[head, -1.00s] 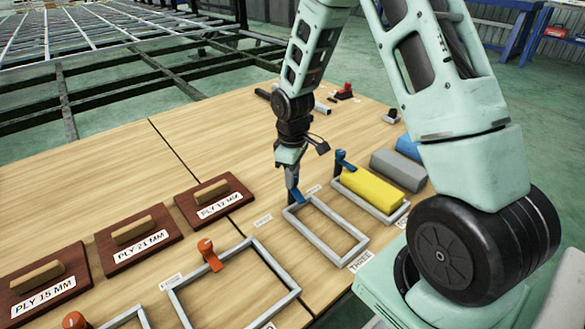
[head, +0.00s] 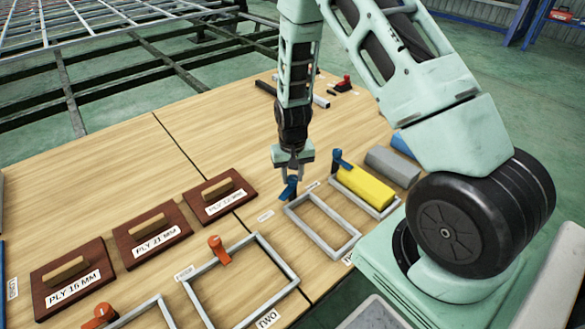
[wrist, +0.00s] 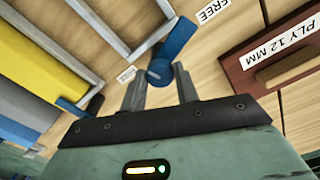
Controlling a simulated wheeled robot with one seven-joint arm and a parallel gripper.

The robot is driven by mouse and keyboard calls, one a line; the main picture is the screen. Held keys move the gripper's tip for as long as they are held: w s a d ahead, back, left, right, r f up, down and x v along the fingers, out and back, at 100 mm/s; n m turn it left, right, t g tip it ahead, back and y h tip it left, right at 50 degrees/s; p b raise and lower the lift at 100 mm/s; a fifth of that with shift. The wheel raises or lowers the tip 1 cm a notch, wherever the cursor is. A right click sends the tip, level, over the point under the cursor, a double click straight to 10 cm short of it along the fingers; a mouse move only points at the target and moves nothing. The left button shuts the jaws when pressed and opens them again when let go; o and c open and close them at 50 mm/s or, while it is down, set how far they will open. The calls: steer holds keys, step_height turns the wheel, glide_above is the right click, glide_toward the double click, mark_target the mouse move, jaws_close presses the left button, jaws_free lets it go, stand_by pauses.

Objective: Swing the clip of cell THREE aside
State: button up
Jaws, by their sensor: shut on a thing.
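Cell THREE is an empty grey rectangular frame (head: 348,232) at the table's right part; its label is mostly hidden by my body. Its blue clip (head: 287,190) stands at the frame's far left corner and points left, away from the frame's inside. My gripper (head: 291,176) points down over the clip, shut on its upper end. In the wrist view, the clip (wrist: 178,40) runs up and right from between my fingers (wrist: 160,86), beside the frame's corner (wrist: 158,28).
A second blue clip (head: 340,159) stands by the adjacent cell with a yellow block (head: 364,187). Grey and blue blocks lie beyond. Left are the cell TWO frame (head: 284,262), an orange clip (head: 219,250) and dark ply boards (head: 221,198).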

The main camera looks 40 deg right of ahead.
mark_target(293, 178)
steer(key=shift+m+p, duration=1.1)
steer(key=shift+m, duration=0.8)
steer(key=o, duration=1)
steer(key=shift+c, duration=0.2)
step_height(293, 178, up, 18)
steer(key=p, duration=0.4)
steer(key=shift+f, duration=0.25)
